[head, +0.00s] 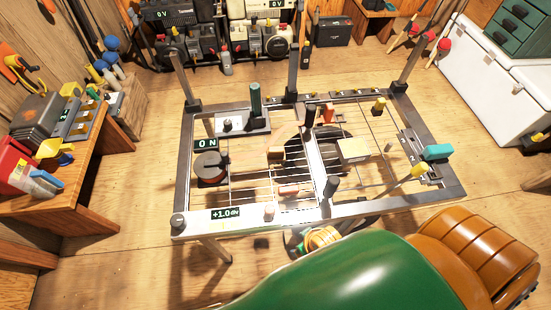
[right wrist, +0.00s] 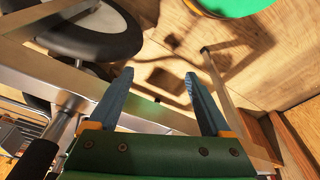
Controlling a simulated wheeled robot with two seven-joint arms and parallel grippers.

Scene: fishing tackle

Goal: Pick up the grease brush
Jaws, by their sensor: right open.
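I cannot pick out the grease brush with certainty. Small handled items on the metal frame table (head: 330,214) include a teal-ended one (head: 437,152) and a yellow-ended one (head: 420,170) at its right side; their bristles, if any, are too small to make out. My right gripper (right wrist: 159,73) is open, with nothing between its blue fingers in the right wrist view. It is above a metal rail and the wooden floor in that view. My left gripper is not in view.
A low wooden bench (head: 92,190) with tools stands at the left. A white chest (head: 490,78) stands at the right. Upright posts rise from the frame's back side and corners. A dark round seat-like disc (right wrist: 85,38) lies left of the right gripper. Open floor surrounds the frame.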

